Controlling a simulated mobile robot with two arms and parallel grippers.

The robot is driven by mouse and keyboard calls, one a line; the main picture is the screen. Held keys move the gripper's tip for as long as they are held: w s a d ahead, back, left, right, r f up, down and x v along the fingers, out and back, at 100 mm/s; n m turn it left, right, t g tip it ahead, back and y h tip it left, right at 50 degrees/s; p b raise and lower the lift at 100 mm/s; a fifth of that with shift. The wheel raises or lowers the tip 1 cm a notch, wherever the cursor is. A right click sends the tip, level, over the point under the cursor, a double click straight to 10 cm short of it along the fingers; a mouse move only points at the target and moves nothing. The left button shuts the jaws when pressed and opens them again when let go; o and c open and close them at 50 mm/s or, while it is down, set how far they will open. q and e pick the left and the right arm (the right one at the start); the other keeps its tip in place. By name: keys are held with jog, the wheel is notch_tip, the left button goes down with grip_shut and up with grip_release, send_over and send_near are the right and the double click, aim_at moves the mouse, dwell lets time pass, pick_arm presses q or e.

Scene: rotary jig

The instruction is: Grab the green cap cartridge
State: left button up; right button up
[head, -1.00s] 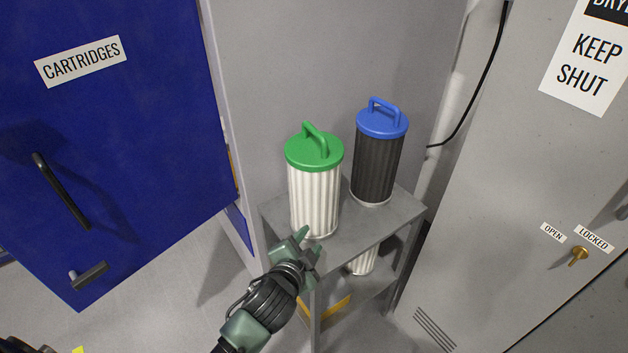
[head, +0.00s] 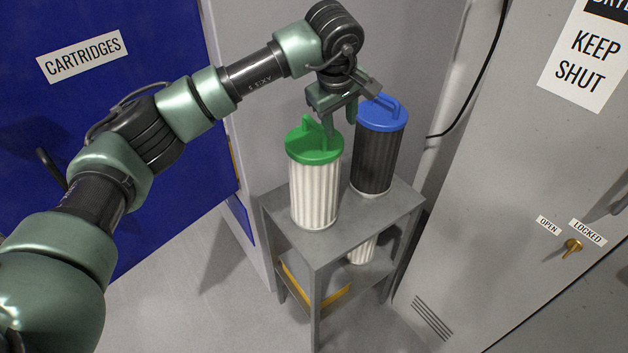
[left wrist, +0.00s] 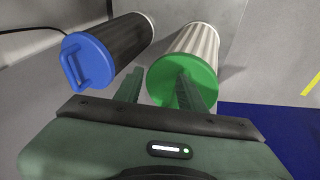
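The green cap cartridge (head: 314,195) stands upright on the top of a grey shelf stand. It has a white pleated body and a green cap (head: 302,147) with a loop handle. It also shows in the left wrist view (left wrist: 203,42). My left gripper (head: 338,118) is above and beside the cap, fingers down and apart. In the left wrist view my left gripper (left wrist: 160,85) has one finger in front of the green cap, hiding its handle, and the other left of the cap. I cannot tell whether the handle is between the fingers. My right gripper is not in view.
A blue cap cartridge (head: 376,160) with a dark body stands close on the right. The grey stand (head: 345,238) has a lower shelf with another white cartridge (head: 362,250). A blue door (head: 190,225) marked CARTRIDGES is left; a grey cabinet marked KEEP SHUT (head: 500,200) is right.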

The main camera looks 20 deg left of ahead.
aim_at(314, 122)
pick_arm(q)
jog(key=shift+y, duration=0.9)
jog(key=a, duration=0.1)
jog(key=a+r, duration=0.1)
jog(key=a, duration=0.1)
jog(key=a+r, duration=0.1)
jog(key=shift+w+a+r, duration=0.15)
jog(key=shift+w+a, duration=0.05)
jog(key=shift+w, duration=0.1)
jog(key=p+x, duration=0.1)
jog(key=x, duration=0.1)
jog(key=p+x, duration=0.2)
jog(key=a+p+x, duration=0.1)
jog(key=x, duration=0.2)
jog(key=shift+a, duration=0.1)
grip_shut()
